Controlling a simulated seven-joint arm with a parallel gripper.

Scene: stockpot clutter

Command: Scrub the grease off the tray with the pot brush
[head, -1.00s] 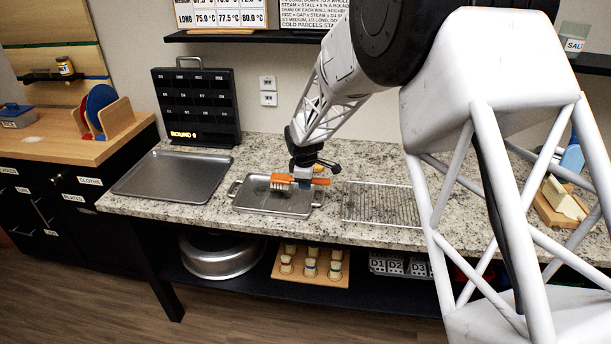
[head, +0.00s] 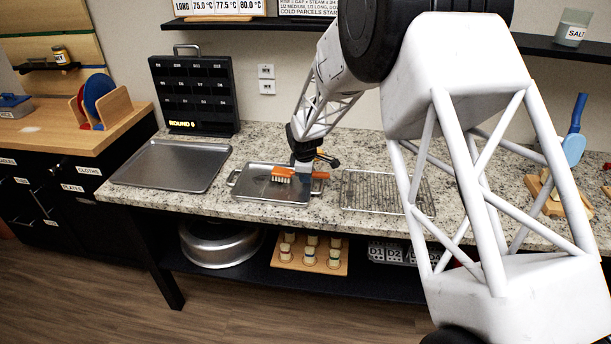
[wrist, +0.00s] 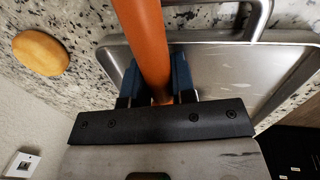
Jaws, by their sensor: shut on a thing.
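The pot brush (head: 283,173) has an orange handle and pale bristles that point down. My gripper (head: 301,175) is shut on its handle. In the wrist view the orange handle (wrist: 146,40) runs between the two blue fingers of my gripper (wrist: 158,80). The grey metal tray with end handles (head: 245,190) lies on the granite counter under the brush. The bristles are low over the tray; I cannot tell whether they touch it. The tray's surface (wrist: 225,75) shows in the wrist view with faint pale marks. The bristles are out of sight there.
A larger bare tray (head: 170,165) lies to the left, and a wire rack (head: 360,195) to the right. A black numbered board (head: 195,95) stands behind. A round yellow-orange thing (wrist: 40,53) rests on the counter near my gripper. A shelf with a pot lid (head: 215,243) is below.

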